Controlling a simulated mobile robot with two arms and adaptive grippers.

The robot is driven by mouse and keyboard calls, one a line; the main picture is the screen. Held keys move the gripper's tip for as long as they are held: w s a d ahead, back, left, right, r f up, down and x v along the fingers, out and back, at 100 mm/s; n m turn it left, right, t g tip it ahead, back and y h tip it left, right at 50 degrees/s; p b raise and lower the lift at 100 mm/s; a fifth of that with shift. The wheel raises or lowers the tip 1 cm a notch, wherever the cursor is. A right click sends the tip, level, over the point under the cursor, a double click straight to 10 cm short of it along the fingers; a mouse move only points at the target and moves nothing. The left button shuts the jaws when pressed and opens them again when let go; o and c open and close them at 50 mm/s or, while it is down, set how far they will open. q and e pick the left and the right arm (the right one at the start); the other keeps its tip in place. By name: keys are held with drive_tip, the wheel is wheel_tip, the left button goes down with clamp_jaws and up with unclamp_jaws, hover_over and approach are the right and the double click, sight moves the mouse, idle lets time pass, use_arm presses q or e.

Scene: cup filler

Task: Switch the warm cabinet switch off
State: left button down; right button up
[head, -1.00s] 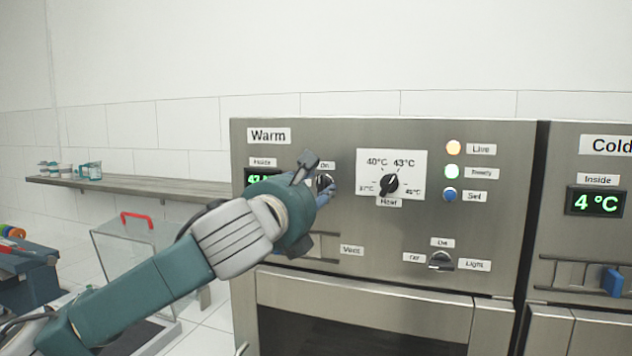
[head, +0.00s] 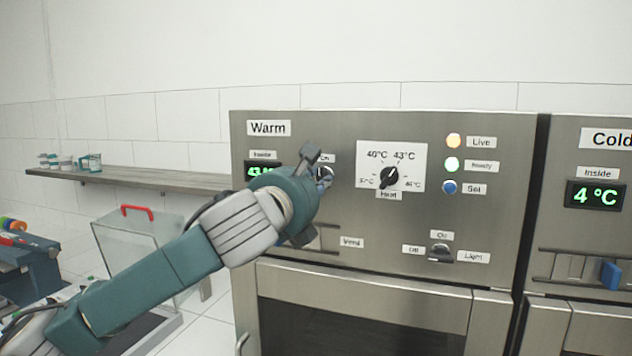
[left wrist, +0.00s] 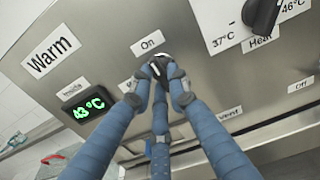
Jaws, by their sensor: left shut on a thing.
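The warm cabinet switch (left wrist: 160,62) is a small dark knob under an "On" label on the steel panel marked "Warm". My left gripper (left wrist: 162,76) is shut on it, with its blue fingers around the knob in the left wrist view. In the head view my left gripper (head: 324,182) is at the panel beside the "On" label, and my wrist hides most of the knob. A label left of the knob is mostly covered by a finger. The knob's exact pointing direction is hidden by the fingers. My right gripper is not in view.
Right of the switch is the heat dial (head: 389,177). The light switch (head: 440,254) is lower. The inside display (left wrist: 87,109) reads 43 °C. A glass box (head: 130,245) stands left.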

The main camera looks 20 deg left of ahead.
use_arm(q)
drive_tip(key=shift+d+f+n+p, duration=0.1)
drive_tip(key=shift+n+p, duration=0.25)
drive_tip(key=shift+n, duration=2.55)
drive_tip(key=shift+d+r+n+p, duration=0.15)
drive_tip(key=shift+n+p, duration=0.15)
drive_tip(key=shift+n, duration=2.6)
drive_tip(key=shift+d+f+n+p, duration=0.15)
drive_tip(key=shift+n+p, duration=0.2)
drive_tip(key=shift+n, duration=2.55)
drive_tip(key=c, duration=1.7)
unclamp_jaws()
drive_tip(key=shift+a, duration=0.1)
drive_tip(key=shift+o, duration=0.2)
drive_tip(key=s, duration=1.2)
drive_tip(key=shift+a, duration=0.2)
